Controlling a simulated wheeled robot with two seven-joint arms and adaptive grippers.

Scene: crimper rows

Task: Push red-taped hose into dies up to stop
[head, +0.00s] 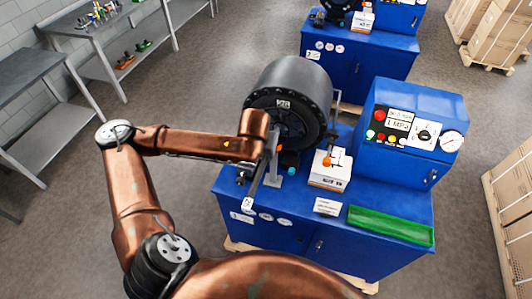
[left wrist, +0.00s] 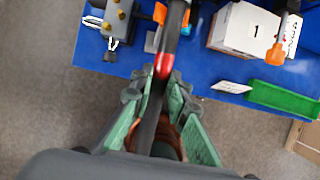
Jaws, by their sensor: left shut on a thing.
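The black hose (left wrist: 152,115) runs upward through the left wrist view, with a band of red tape (left wrist: 165,66) just beyond my fingertips. My left gripper (left wrist: 156,96), with green finger pads, is shut around the hose below the tape. In the head view my copper left arm reaches to the front of the black crimper head (head: 295,78), and its wrist covers part of the crimper's face. The dies and the hose's far end are hidden, so I cannot tell how deep the hose sits. My right gripper is out of view.
The blue bench (head: 235,178) carries a white box (head: 328,172), a small card (head: 327,206), a green tray (head: 390,225) and a control cabinet (head: 410,125) with a gauge.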

